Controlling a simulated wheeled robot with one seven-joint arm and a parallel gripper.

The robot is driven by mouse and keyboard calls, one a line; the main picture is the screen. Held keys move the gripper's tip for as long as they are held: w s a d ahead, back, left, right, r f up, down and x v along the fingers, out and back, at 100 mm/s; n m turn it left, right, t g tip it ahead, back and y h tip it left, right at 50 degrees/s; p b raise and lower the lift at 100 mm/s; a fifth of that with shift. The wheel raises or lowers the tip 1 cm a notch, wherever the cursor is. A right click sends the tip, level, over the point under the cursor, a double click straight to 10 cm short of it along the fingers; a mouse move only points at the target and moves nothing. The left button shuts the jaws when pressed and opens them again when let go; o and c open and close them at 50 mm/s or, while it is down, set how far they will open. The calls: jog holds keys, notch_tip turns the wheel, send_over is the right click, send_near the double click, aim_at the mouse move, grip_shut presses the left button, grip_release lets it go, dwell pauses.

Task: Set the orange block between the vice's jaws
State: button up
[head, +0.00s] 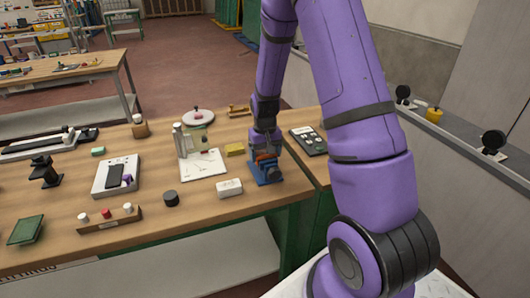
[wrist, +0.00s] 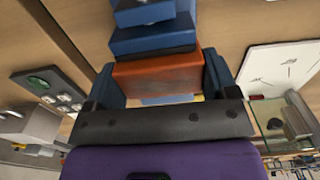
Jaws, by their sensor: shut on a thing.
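The orange block (wrist: 160,75) is between the two dark blue fingers of my gripper (wrist: 162,80) in the wrist view. My gripper is shut on it. The blue vice (wrist: 152,38) shows just beyond the block, with a stepped blue body. In the head view the vice (head: 267,178) stands near the right end of the workbench, and my gripper (head: 265,155) is right over it with the orange block (head: 264,157) at its upper part. A strip of lighter blue shows on the block's near side. I cannot tell whether the block is seated between the jaws or how deep.
A black cylinder (head: 171,198) stands farther left. The front right bench corner is clear.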

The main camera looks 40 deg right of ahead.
jog(key=shift+f, duration=0.25)
jog(key=o, duration=0.8)
jog(key=shift+o, duration=0.2)
notch_tip(320, 180, up, 11)
jog(key=shift+f, duration=0.1)
jog(key=s+a+r+t, duration=0.1)
jog(key=s+a+r, duration=0.2)
jog(key=r, duration=0.2)
jog(key=s+a+r+n+t, duration=0.1)
jog(key=s+a+r, duration=0.1)
jog(key=s+r, duration=0.3)
jog(key=s+a+r+t, duration=0.1)
jog(key=s+a+r, duration=0.15)
jog(key=r, duration=0.35)
jog(key=s+a+r+n+t, duration=0.1)
jog(key=s+a+r, duration=0.1)
jog(key=s, duration=0.6)
jog(key=s+a+r+n+t, duration=0.1)
jog(key=s+a+r, duration=0.2)
jog(key=s, duration=0.5)
jog(key=shift+a+r, duration=0.3)
jog(key=shift+r, duration=0.5)
